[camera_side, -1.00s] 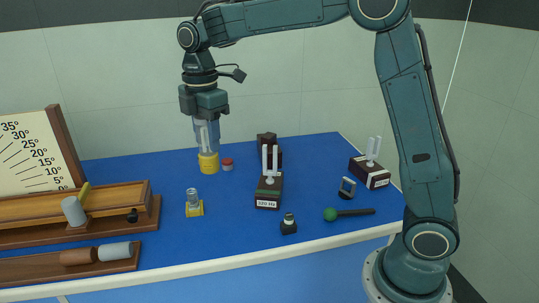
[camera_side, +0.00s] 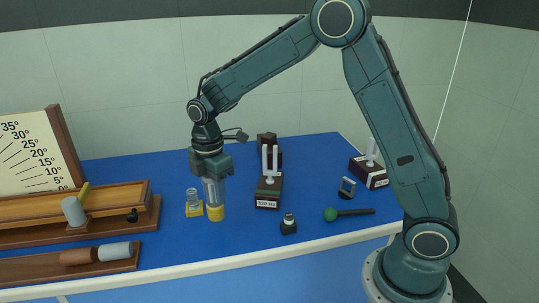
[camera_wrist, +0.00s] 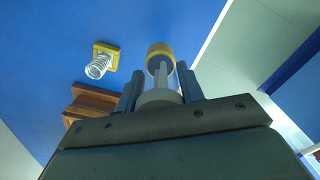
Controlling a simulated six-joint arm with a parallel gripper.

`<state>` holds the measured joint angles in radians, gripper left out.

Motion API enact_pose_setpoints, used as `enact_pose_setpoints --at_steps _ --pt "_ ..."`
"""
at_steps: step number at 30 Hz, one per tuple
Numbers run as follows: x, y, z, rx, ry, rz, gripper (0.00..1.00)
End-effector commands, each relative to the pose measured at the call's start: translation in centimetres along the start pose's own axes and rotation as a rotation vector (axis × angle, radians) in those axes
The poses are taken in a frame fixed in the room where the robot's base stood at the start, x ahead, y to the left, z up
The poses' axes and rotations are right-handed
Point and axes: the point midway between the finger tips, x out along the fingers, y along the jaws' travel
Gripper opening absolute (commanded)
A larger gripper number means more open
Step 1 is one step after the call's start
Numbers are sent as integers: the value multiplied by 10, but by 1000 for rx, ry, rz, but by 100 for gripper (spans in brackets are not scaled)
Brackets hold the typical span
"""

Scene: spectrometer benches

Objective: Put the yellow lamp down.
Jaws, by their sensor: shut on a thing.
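The yellow lamp (camera_side: 216,212) is a clear glass tube with a yellow cap at its lower end. It hangs upright under my gripper (camera_side: 211,182), whose fingers are shut on the upper part of the tube. In the wrist view the yellow cap (camera_wrist: 159,50) shows beyond the two dark fingers (camera_wrist: 158,92). The lamp is over the blue bench top, just right of a small glass piece on a yellow square base. I cannot tell if the cap touches the bench.
The yellow-based glass piece (camera_side: 194,207) stands close at the lamp's left; it also shows in the wrist view (camera_wrist: 102,60). A fork on a dark box (camera_side: 268,190), a small black block (camera_side: 288,226) and a green-headed mallet (camera_side: 335,214) are to the right. Wooden rails (camera_side: 110,205) are at left.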

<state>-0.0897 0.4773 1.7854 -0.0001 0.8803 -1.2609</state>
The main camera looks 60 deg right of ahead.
Motion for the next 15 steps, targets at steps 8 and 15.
enact_pose_setpoints --at_steps 8,15 --pt "16 1 0 0 1 2 9" --pt "24 0 0 0 0 0 9"
